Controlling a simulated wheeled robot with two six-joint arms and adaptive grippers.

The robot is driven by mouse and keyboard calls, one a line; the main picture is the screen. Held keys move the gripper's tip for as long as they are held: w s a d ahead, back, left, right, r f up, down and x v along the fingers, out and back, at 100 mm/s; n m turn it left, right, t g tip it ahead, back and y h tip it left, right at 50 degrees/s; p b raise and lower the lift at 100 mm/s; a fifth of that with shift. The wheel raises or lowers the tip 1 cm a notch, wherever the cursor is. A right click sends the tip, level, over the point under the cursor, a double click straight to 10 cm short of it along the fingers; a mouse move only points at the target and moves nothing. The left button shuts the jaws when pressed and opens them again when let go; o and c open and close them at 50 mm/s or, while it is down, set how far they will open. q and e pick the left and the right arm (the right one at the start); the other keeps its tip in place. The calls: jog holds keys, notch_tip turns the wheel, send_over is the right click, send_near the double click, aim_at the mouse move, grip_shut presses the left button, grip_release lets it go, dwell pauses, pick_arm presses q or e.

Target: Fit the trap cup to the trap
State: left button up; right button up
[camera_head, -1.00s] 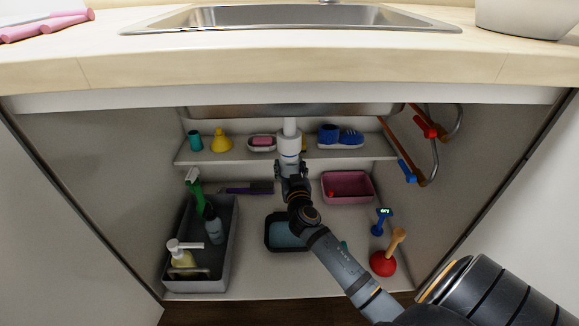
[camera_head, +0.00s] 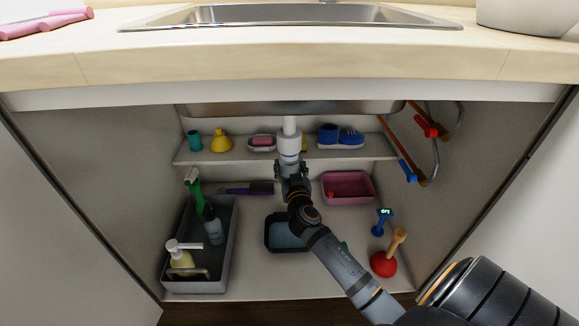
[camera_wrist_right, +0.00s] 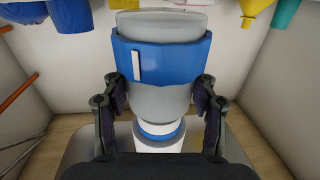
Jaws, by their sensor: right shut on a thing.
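The white trap (camera_head: 289,145) hangs from the pipe under the sink, with a thin blue ring near its lower end. My right gripper (camera_head: 291,170) is directly below it, shut on the trap cup. In the right wrist view, the picture is upside down and the grey cup (camera_wrist_right: 160,101) sits between the two fingers (camera_wrist_right: 160,100). It has a wide blue band (camera_wrist_right: 170,63) with a white mark. The cup lines up with the trap's blue and white end (camera_wrist_right: 160,131); I cannot tell whether it is seated. My left gripper is not in view.
A dark basin (camera_head: 270,244) stands on the cabinet floor below my arm. A grey caddy (camera_head: 226,270) with bottles is left, a pink tub (camera_head: 366,199) right, and a red plunger (camera_head: 384,264) front right. The shelf (camera_head: 230,157) holds small items; pipes (camera_head: 390,143) run at right.

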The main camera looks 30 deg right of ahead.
aim_at(291, 160)
jog(key=shift+r+p, duration=1.1)
jog(key=shift+r, duration=0.25)
jog(key=shift+r+p, duration=0.5)
jog(key=shift+r, duration=0.25)
jog(key=shift+r, duration=0.1)
jog(key=o, duration=1.3)
jog(key=shift+c, duration=0.2)
jog(key=shift+o, duration=0.2)
jog(key=shift+s+a, duration=0.1)
jog(key=shift+s, duration=0.2)
jog(key=v, duration=1.1)
jog(key=shift+s, duration=0.2)
